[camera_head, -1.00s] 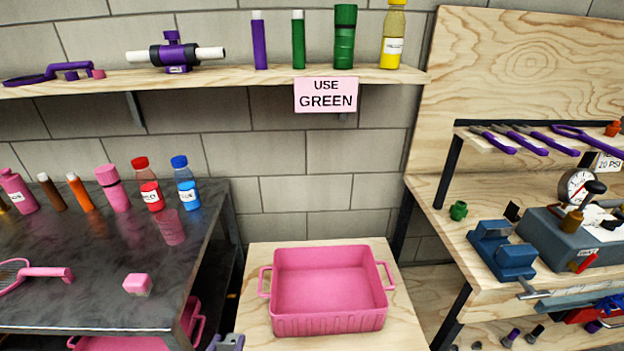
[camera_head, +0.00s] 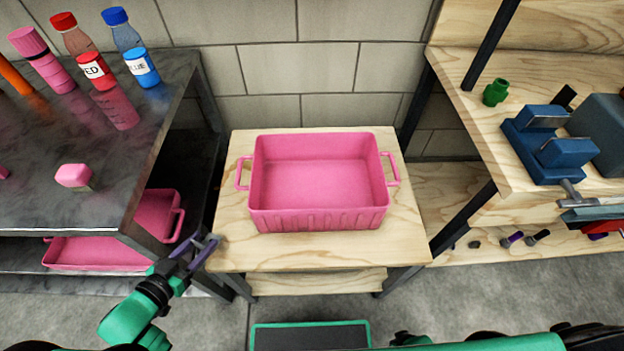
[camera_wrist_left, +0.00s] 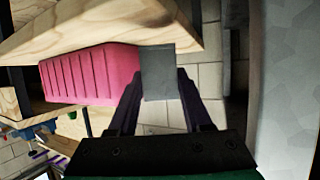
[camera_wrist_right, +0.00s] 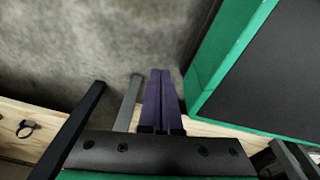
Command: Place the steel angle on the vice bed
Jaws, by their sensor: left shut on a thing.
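The steel angle (camera_wrist_left: 157,72) is a flat grey piece between the purple fingers of my left gripper (camera_wrist_left: 160,92) in the left wrist view. In the head view my left gripper (camera_head: 201,248) is beside the left edge of the low wooden table, and the angle is hardly visible there. The blue vice (camera_head: 550,142) stands on the wooden bench at the right, far from this gripper. Its bed lies between the two blue blocks. My right gripper (camera_wrist_right: 160,98) has its purple fingers together with nothing between them, over the floor.
A pink tray (camera_head: 318,222) stands on the low wooden table (camera_head: 400,245) between the benches. A dark metal bench (camera_head: 75,205) with bottles and a pink block (camera_head: 74,175) is at the left. A green part (camera_head: 496,92) lies left of the vice.

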